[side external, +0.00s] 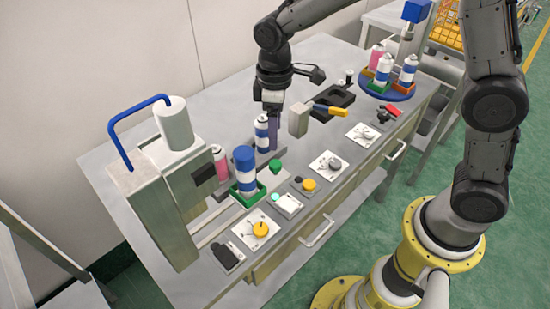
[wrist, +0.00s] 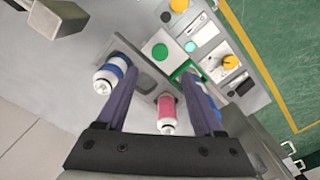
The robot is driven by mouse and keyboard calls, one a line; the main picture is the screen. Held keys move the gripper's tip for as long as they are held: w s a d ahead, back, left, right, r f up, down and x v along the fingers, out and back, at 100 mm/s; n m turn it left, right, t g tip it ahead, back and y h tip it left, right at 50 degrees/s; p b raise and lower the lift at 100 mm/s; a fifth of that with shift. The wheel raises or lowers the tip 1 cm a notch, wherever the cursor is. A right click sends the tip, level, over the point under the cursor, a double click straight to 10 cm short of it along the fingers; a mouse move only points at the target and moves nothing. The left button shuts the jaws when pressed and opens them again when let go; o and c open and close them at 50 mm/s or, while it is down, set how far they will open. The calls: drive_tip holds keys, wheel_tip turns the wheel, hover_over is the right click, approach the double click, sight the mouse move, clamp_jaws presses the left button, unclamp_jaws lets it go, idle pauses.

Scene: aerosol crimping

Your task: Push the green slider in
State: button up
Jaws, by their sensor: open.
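The green slider (side external: 261,190) is a small green-rimmed tray beside the press, and a blue-and-white can (side external: 245,172) stands in it. In the wrist view, part of the green slider (wrist: 180,71) shows beyond my right finger, which hides much of its can. My gripper (side external: 273,132) is pointed down above the bench, behind the slider, beside another blue-and-white can (side external: 261,135). In the wrist view my gripper (wrist: 160,76) has its fingers wide apart with nothing clamped. A pink can (wrist: 166,108) shows between the fingers, lower down. Contact with the slider cannot be told.
The press (side external: 165,180) with a blue handle stands at the left. A green button (side external: 275,166) is close to my gripper. A yellow-handled tool (side external: 330,110) and a blue turntable (side external: 390,93) with cans are toward the right.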

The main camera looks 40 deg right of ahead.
sight(275, 163)
wheel_tip(275, 163, down, 10)
idle(0.4)
clamp_jaws()
idle(1.3)
